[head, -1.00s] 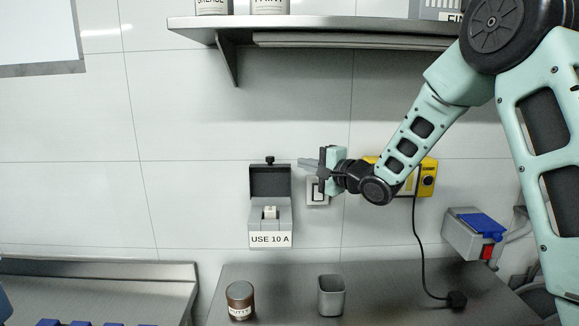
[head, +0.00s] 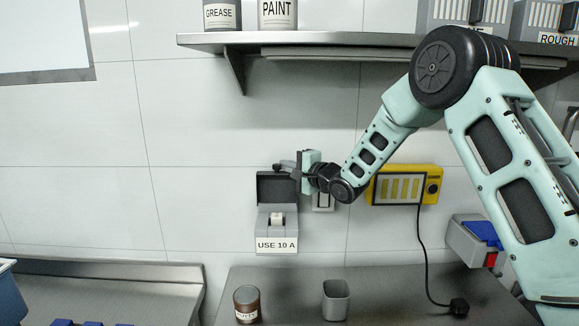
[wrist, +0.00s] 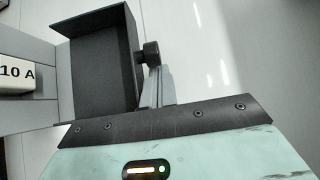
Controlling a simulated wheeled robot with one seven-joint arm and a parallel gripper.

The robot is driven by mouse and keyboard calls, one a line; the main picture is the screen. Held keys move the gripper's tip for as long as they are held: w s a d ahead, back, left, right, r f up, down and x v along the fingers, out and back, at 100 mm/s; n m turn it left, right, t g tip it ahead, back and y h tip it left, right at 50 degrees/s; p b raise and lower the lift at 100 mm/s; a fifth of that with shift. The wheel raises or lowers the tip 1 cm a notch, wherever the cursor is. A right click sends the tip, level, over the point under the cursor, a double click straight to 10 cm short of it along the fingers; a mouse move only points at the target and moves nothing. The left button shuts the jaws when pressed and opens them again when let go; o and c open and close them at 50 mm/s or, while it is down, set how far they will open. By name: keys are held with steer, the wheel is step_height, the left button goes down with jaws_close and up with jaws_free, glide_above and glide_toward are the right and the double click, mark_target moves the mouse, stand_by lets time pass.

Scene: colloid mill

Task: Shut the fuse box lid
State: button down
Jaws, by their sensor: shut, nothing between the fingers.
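The fuse box (head: 262,222) is grey, on the wall, with a "USE 10 A" label (head: 276,245) on its front and a pale fuse (head: 277,219) inside. Its dark lid (head: 270,188) stands up, open. My gripper (head: 283,167) is shut and empty at the lid's top edge, reaching in from the right. In the wrist view the lid's dark hollow inside (wrist: 100,70) faces left, with a black knob (wrist: 151,54) on its outer edge. My shut fingers (wrist: 158,85) are right beside the knob and lid edge; I cannot tell whether they touch.
A wall switch (head: 322,201) is behind my wrist, and a yellow unit (head: 404,185) with a hanging cable is to the right. A shelf (head: 330,40) runs above. A brown jar (head: 246,303) and a grey cup (head: 336,299) stand on the bench below.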

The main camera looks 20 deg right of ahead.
steer(key=shift+f, duration=0.1)
steer(key=shift+s+a+f+b, duration=0.1)
steer(key=shift+s+b, duration=0.15)
steer(key=shift+b, duration=0.6)
steer(key=shift+s, duration=0.1)
steer(key=shift+s+n+t+b, duration=0.1)
steer(key=shift+n+t+b, duration=0.2)
steer(key=shift+b, duration=0.25)
steer(key=s+a+f+n+t+y+b, duration=0.1)
steer(key=s+n+y+b, duration=0.1)
steer(key=b, duration=0.6)
steer(key=s+f+n+t+y+b, duration=0.1)
steer(key=s+f+n+y+b, duration=0.1)
steer(key=b, duration=0.6)
steer(key=s+a+f+n+t+y+b, duration=0.1)
steer(key=s+n+y+b, duration=0.1)
steer(key=n+b, duration=0.3)
steer(key=shift+s+a+f+n+y+b, duration=0.2)
steer(key=shift+s+b, duration=0.25)
steer(key=shift+b, duration=0.6)
steer(key=shift+s+a+f+n+y+b, duration=0.15)
steer(key=shift+s+b, duration=0.25)
steer(key=shift+b, duration=0.65)
steer(key=n+y+b, duration=0.2)
steer(key=b, duration=0.1)
steer(key=shift+s+f, duration=0.35)
steer(key=shift+s, duration=0.05)
steer(key=shift+a+n+g+y, duration=0.1)
steer(key=shift+n+g+y, duration=0.15)
steer(key=shift+g, duration=0.05)
